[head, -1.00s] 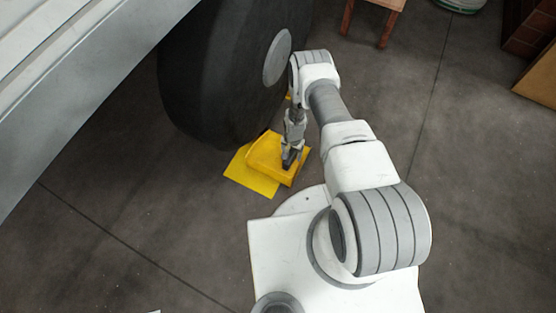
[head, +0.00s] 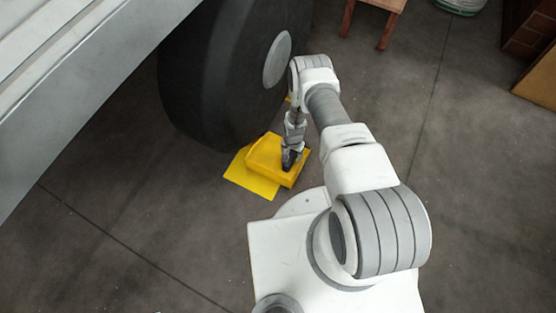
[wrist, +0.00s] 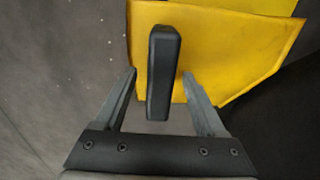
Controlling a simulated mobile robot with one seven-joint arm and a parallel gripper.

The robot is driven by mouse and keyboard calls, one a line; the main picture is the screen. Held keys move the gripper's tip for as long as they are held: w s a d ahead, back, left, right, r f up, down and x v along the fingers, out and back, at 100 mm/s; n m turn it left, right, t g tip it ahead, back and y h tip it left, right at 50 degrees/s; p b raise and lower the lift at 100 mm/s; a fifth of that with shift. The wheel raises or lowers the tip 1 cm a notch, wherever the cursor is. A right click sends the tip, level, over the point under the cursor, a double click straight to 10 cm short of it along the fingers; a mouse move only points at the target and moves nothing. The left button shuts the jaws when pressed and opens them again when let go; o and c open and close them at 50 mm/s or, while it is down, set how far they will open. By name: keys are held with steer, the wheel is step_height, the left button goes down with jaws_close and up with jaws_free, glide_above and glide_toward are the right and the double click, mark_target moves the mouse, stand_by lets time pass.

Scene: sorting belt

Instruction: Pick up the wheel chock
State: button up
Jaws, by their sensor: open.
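The yellow wheel chock (head: 266,152) lies on the floor beside the large black tire. A flat yellow patch (head: 250,184) shows at its lower left. In the wrist view, the chock's yellow body (wrist: 225,50) fills the upper middle, and a black bar-shaped handle (wrist: 162,75) stands out from it. My gripper (head: 289,162) points down over the chock's right side. In the wrist view, my gripper (wrist: 160,90) is open, with one finger on each side of the handle. Gaps show between the handle and both fingers. The depth of the fingertips is hard to tell.
The black tire (head: 215,75) with its grey hub stands close behind the chock, under a pale vehicle body (head: 70,90). A wooden stool (head: 380,8) stands at the top, and a brown box (head: 540,80) at the far right. The floor to the left is clear.

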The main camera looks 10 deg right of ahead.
jaws_close()
steer(key=shift+w, duration=0.1)
stand_by(1.2)
